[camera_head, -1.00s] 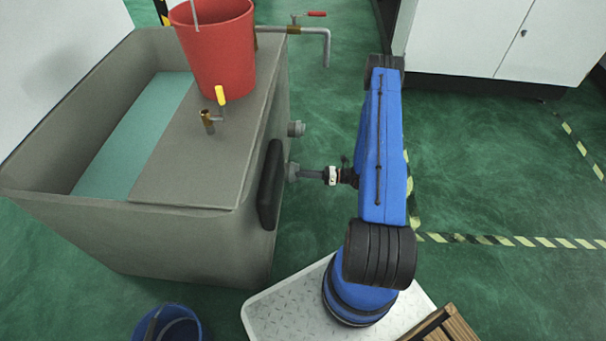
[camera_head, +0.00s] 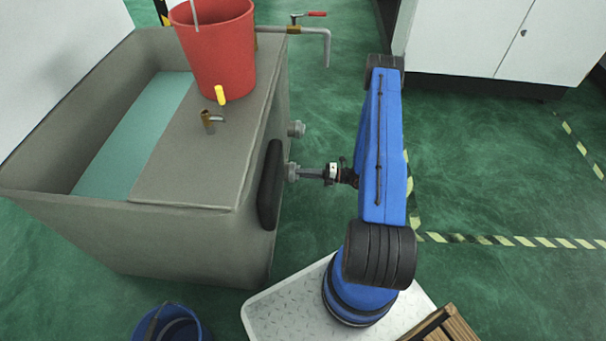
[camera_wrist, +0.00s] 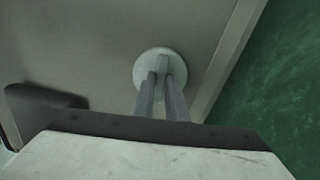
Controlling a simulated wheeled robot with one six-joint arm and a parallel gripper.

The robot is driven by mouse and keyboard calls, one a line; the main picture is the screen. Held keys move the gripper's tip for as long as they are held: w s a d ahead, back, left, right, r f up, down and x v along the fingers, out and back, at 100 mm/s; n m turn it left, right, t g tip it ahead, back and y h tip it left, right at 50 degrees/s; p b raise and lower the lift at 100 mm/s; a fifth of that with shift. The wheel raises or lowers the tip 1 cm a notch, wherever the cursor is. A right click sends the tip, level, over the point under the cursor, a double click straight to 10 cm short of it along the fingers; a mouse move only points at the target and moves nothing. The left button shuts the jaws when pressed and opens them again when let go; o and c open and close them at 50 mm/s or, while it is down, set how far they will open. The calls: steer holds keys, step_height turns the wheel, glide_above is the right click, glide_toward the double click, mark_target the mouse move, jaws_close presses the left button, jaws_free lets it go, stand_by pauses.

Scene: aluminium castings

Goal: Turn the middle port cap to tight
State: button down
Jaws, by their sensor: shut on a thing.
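The gripped port cap (camera_head: 291,172) is a grey round knob on the right side wall of the grey tank (camera_head: 85,225). In the wrist view the cap (camera_wrist: 145,68) is a pale disc with a raised bar across it. My gripper (camera_head: 299,174) reaches it level from the right. In the wrist view both fingers of my gripper (camera_wrist: 163,76) are closed on the bar. A second grey cap (camera_head: 297,129) sits farther back on the same wall and is free. No third cap shows in the head view. I cannot read any tightness mark.
A black pad (camera_head: 270,186) is on the tank wall close to the gripped cap. A red bucket (camera_head: 218,55) and a brass tap (camera_head: 208,121) stand on the tank's lid. A blue bucket (camera_head: 172,328) is on the floor at front. Green floor is free between wall and arm.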

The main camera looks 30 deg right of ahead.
steer(key=shift+d+m, duration=0.1)
steer(key=shift+m, duration=0.5)
steer(key=c, duration=1.8)
jaws_free()
steer(key=shift+o, duration=0.2)
steer(key=v, duration=1.7)
steer(key=shift+s, duration=0.2)
steer(key=shift+d, duration=0.2)
